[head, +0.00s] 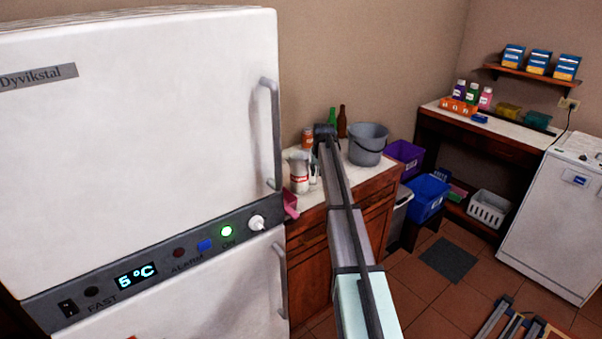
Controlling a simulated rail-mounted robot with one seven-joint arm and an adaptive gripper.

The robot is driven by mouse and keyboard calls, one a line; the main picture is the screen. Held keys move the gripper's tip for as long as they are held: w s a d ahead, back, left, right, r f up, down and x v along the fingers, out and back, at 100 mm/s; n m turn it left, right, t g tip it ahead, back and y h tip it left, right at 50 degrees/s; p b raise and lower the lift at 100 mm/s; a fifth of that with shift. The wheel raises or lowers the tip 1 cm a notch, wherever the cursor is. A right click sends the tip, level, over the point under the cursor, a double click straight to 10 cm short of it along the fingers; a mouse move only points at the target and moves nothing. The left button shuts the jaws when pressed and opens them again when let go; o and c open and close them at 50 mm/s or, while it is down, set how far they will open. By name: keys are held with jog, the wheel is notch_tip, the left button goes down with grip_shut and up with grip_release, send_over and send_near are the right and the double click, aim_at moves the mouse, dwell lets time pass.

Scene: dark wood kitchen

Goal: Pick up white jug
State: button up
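A white jug (299,172) with a red mark on its side stands upright on the pale countertop (312,197) of the wooden cabinet, just right of the fridge. My arm reaches over the counter, and its dark end with my gripper (322,146) is just right of the jug. The gripper is small and partly hidden by my arm, so I cannot tell how its fingers stand or whether they touch the jug.
A grey bucket (368,145), green bottle (332,117), brown bottle (341,122) and an orange-brown can (307,138) stand around my arm's end. The big white fridge (140,130) bounds the left. Purple (406,156) and blue (428,195) crates are to the right. Floor shows beyond the cabinet.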

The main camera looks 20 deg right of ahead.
aim_at(317, 180)
jog(key=p+x, duration=0.1)
jog(key=x, duration=0.2)
jog(key=shift+f, duration=0.15)
grip_shut()
jog(key=shift+w+r, duration=0.1)
jog(key=shift+r, duration=0.2)
